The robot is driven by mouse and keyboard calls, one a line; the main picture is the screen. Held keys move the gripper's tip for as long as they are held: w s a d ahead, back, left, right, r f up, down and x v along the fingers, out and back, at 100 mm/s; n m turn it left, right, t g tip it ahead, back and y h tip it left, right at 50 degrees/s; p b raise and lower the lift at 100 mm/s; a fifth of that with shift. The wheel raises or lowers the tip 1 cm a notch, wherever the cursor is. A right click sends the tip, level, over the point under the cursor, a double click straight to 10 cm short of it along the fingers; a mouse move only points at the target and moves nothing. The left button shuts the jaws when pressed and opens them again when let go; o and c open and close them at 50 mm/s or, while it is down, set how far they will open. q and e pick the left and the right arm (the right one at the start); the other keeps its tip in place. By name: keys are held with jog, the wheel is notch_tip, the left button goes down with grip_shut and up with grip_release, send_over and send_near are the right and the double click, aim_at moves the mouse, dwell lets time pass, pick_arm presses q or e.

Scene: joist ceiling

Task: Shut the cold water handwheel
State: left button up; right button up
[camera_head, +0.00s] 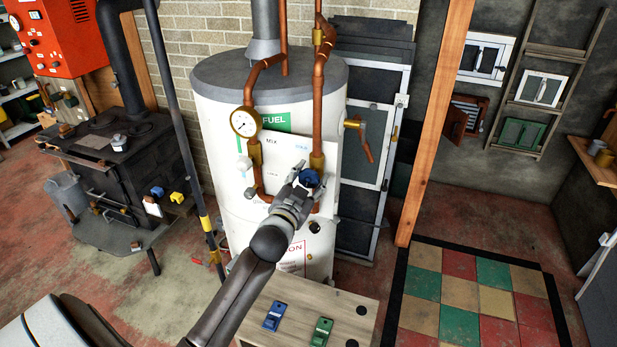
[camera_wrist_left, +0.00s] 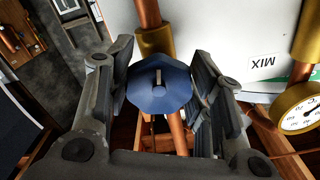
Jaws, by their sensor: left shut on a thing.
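The cold water handwheel (camera_head: 310,178) is a blue knob on the right copper pipe, at the front of the white tank (camera_head: 225,160). In the left wrist view the blue handwheel (camera_wrist_left: 160,88) is faceted, with a pale bar marking on its face. My left gripper (camera_head: 300,184) reaches it from below. In the left wrist view its two fingers (camera_wrist_left: 163,92) stand on either side of the handwheel and are shut on it. The gripper hides part of the wheel in the head view. My right gripper is not in view.
A wooden-topped box (camera_head: 345,305) with blue and green switches stands in front. A wooden post (camera_head: 433,130) rises at the right.

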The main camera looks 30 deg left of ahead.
pick_arm(q)
jog(key=m+p, duration=0.1)
jog(key=m, duration=0.2)
jog(key=shift+a+r+m, duration=0.1)
jog(key=shift+m, duration=0.3)
jog(key=m+p, duration=0.1)
jog(key=m, duration=0.3)
jog(key=shift+m, duration=0.3)
jog(key=m+p, duration=0.1)
jog(key=m, duration=0.3)
jog(key=shift+r, duration=0.1)
jog(key=m+p, duration=0.1)
jog(key=m, duration=0.4)
jog(key=shift+r+p, duration=0.1)
jog(key=shift+p, duration=0.3)
jog(key=m+p, duration=0.1)
jog(key=m, duration=0.3)
jog(key=shift+m, duration=0.3)
jog(key=m+p, duration=0.2)
jog(key=m, duration=0.1)
jog(key=shift+m, duration=0.3)
jog(key=m+p, duration=0.2)
jog(key=m, duration=0.2)
jog(key=shift+r, duration=0.1)
jog(key=shift+m+p, duration=0.85)
jog(key=shift+m, duration=1.05)
jog(key=shift+d, duration=0.2)
